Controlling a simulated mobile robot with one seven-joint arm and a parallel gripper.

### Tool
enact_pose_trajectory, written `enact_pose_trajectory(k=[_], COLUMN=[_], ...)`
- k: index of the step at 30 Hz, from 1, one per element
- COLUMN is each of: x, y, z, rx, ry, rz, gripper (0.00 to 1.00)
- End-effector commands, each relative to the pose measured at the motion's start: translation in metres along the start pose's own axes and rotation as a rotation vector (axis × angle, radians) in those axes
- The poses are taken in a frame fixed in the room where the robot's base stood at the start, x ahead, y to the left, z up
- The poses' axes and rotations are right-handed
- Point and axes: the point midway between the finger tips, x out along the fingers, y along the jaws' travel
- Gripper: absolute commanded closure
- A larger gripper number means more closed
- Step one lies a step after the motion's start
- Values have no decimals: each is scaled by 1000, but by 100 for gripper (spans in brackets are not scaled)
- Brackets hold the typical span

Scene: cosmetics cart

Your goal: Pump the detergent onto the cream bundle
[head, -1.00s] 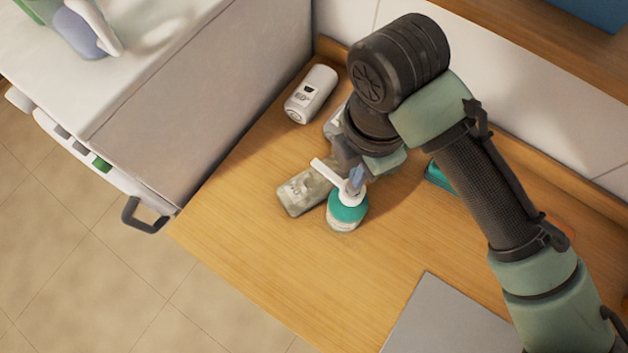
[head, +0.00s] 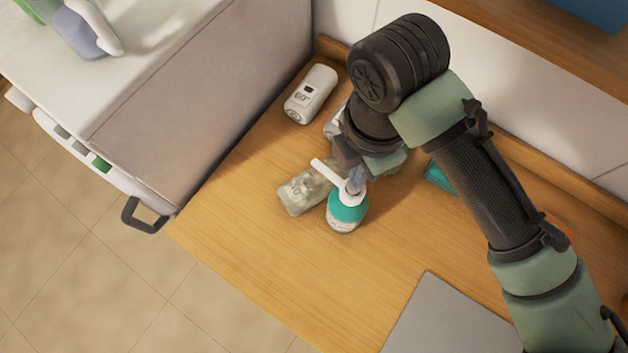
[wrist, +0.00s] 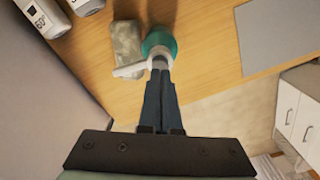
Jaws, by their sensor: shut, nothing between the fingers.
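The detergent is a teal and white pump bottle (head: 346,210) standing upright on the wooden counter. Its white nozzle (head: 326,172) points to the upper left, over the bundle. The cream bundle (head: 298,194) is a pale, mottled block lying flat on the counter, just left of the bottle. In the wrist view the bottle (wrist: 160,42) stands right of the bundle (wrist: 127,45). My gripper (wrist: 160,72) is shut and empty, its fingertips at the pump head. They look to be on or just over it; exact contact is hard to tell.
A white container (head: 311,94) lies or stands near the back wall, with another partly hidden behind my arm. A teal item (head: 438,177) is beside my arm. A grey panel (head: 450,318) lies at the front right. The counter's front left is clear.

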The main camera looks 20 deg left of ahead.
Motion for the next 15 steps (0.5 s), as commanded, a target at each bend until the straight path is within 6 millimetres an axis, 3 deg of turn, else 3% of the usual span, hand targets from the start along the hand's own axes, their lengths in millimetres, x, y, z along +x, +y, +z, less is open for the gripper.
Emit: enact_pose_trajectory(k=[15], x=[18], y=[0], z=[0], rx=[1], ry=[0], rz=[0], gripper=[100])
